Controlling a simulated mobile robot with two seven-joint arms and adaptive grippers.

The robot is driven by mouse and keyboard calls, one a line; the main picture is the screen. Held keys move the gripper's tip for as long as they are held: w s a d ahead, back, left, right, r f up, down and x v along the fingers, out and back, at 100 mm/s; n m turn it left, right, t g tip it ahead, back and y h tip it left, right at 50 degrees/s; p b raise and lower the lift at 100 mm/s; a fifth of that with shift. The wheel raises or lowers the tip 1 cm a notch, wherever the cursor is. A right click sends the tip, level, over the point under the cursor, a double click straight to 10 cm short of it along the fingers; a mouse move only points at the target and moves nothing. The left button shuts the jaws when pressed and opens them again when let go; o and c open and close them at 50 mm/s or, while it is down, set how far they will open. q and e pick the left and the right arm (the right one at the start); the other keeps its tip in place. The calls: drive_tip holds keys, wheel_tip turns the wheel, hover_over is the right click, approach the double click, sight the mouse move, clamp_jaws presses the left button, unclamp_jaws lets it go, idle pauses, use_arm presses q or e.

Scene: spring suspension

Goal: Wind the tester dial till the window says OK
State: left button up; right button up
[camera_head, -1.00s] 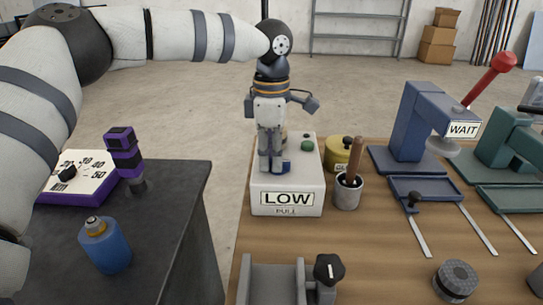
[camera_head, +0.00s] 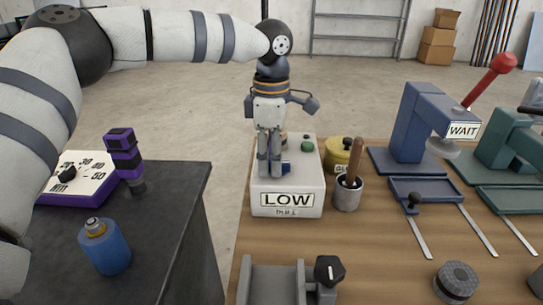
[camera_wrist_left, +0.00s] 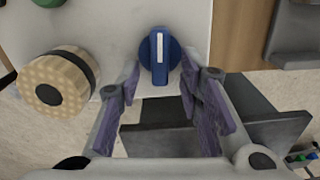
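The tester (camera_head: 262,198) is a white box on the wooden table, and its window (camera_head: 287,200) reads LOW. Small lettering under the window is blurred. The tester's blue dial (camera_wrist_left: 159,58) has a white mark, which points nearly straight up in the left wrist view. In the head view the dial (camera_head: 286,169) is mostly hidden behind my left gripper (camera_head: 269,172). My left gripper points down over the tester. In the left wrist view its fingers (camera_wrist_left: 160,78) stand apart, one on each side of the dial; contact is unclear. My right gripper is out of view.
A beige knurled knob (camera_wrist_left: 57,84) is beside the dial. A cup with a wooden handle (camera_head: 347,192) and a yellow tin (camera_head: 337,160) stand right of the tester. A blue press (camera_head: 412,125) reads WAIT. A dark cabinet (camera_head: 165,245) bears a blue canister (camera_head: 106,248).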

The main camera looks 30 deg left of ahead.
use_arm(q)
wheel_tip(320, 180, up, 12)
idle(0.3)
